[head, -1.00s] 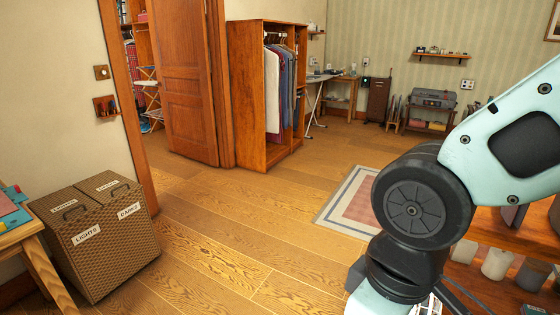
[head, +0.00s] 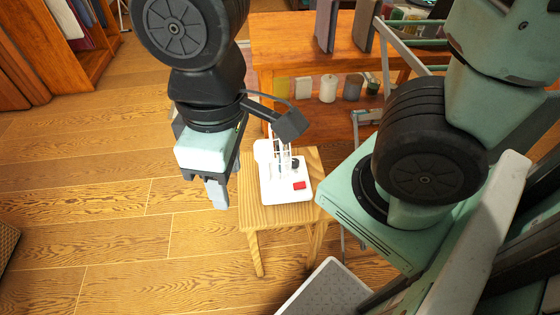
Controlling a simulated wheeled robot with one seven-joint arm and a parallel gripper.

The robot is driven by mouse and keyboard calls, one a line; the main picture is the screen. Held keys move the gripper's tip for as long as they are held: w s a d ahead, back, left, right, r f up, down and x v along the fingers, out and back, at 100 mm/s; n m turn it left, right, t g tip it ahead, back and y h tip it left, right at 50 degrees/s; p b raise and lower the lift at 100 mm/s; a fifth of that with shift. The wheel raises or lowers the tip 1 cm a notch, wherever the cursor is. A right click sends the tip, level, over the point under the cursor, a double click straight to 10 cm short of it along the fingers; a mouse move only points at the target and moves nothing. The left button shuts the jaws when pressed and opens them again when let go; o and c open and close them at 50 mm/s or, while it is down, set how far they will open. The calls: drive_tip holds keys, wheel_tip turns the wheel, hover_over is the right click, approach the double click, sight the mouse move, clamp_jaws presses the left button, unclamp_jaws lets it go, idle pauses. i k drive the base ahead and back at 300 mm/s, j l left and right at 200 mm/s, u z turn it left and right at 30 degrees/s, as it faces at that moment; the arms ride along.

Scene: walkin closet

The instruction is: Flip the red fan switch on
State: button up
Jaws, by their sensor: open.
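A white fan (head: 272,188) stands upright on a small wooden stool (head: 262,217) in the head view. The red switch (head: 300,185) is on the front right of its base, facing up. A dark knob sits behind the switch. A dark part of my arm covers some of the fan's upper part. My gripper (head: 217,194) hangs pointing down just left of the fan and stool, apart from the switch. It is open, with nothing seen between its fingers. Whether the switch is on or off cannot be told.
A wooden shelf unit (head: 290,38) with books and jars (head: 328,88) stands behind the stool. A grey textured panel (head: 325,290) lies in front of the stool at the lower right. Bare wood floor (head: 110,200) is clear on the left.

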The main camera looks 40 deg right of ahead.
sight(301, 184)
drive_tip(key=j+z, duration=0.35)
drive_tip(key=k+j+z, duration=0.15)
drive_tip(key=j+z, duration=0.2)
